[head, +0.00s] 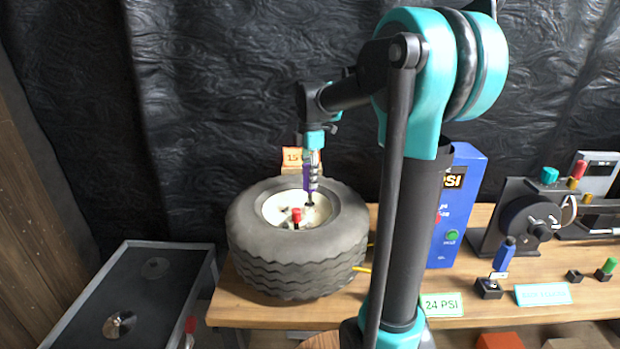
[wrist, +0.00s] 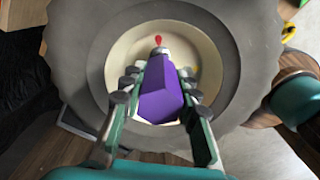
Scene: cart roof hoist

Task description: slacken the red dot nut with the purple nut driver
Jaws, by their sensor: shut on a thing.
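My gripper (head: 312,172) is shut on the purple nut driver (wrist: 162,92) and holds it upright over the pale hub (head: 272,208) of the tyre (head: 290,262). The driver's purple handle also shows in the head view (head: 307,184). Its dark lower end reaches down to the hub's right back part; I cannot tell whether it sits on a nut. A red-topped piece (head: 296,215) stands on the hub, left of and in front of the driver. A red tip (wrist: 158,39) shows just beyond the driver in the wrist view. No red dot nut can be made out for certain.
The tyre lies flat on the wooden bench (head: 500,314). A blue PSI box (head: 460,205) stands right of it, with a black reel device (head: 525,222) beyond. A blue-handled tool (head: 503,254) stands in a dark holder. A dark tray table (head: 135,290) is at left.

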